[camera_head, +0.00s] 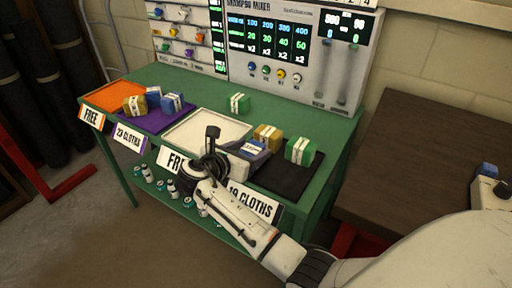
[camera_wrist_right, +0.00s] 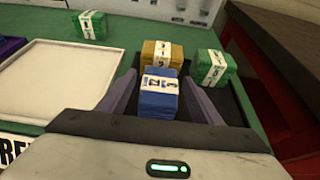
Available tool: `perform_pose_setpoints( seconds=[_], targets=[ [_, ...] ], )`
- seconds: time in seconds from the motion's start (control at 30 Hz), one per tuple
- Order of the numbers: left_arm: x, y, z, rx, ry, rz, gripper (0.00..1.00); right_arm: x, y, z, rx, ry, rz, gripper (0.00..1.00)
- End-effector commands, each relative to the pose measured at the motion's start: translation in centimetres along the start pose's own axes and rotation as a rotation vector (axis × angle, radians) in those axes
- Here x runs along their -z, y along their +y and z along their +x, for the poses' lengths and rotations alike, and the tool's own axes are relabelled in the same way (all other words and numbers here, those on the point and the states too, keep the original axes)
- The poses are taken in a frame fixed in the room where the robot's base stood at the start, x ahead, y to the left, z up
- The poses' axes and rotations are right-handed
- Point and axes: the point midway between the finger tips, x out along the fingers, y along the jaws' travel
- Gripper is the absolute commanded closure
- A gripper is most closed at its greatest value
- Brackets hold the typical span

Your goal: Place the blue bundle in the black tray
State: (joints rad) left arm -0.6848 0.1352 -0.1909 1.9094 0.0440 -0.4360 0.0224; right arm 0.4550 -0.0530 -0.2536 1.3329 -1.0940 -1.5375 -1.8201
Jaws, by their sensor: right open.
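The blue bundle (camera_wrist_right: 158,98) with a white band lies between the spread fingers of my right gripper (camera_wrist_right: 162,78) in the right wrist view. The gripper is open and reaches over the black tray (camera_wrist_right: 232,100). The blue bundle appears to sit in the near left part of the tray, just in front of a yellow bundle (camera_wrist_right: 162,54). In the head view the blue bundle (camera_head: 256,147) is partly hidden by my gripper, and the black tray (camera_head: 300,182) is at the table's right end. A green bundle (camera_head: 300,150) sits at the tray's right side. My left gripper is not in view.
An empty white tray (camera_head: 195,138) lies left of the black one. A purple tray (camera_head: 150,122) and an orange tray (camera_head: 112,95) are further left, with yellow and blue bundles there. Another green bundle (camera_head: 239,103) stands behind. A brown table (camera_head: 420,150) is at right.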

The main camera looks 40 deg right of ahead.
Motion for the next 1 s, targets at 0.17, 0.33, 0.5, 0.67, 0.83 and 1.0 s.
perform_pose_setpoints(
  seconds=[0.17,0.33,0.5,0.67,0.83,1.0],
  targets=[
    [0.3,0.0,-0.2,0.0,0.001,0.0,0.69,0.0,0.1,-4.2,-0.002,0.001,0.0,0.41],
    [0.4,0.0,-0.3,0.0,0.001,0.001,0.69,0.0,0.1,-7.2,-0.001,0.001,0.0,0.41],
    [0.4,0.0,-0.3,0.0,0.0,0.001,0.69,-0.1,0.0,-8.7,0.0,-0.001,0.0,0.41],
    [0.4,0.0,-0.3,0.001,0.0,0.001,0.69,-0.1,0.0,-9.0,0.001,-0.001,0.0,0.41],
    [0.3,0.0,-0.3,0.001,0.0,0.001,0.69,0.0,0.0,-8.9,0.001,-0.001,0.0,0.41],
    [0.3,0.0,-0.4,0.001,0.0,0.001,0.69,-0.1,0.0,-8.9,0.001,-0.001,0.0,0.41]
  ],
)
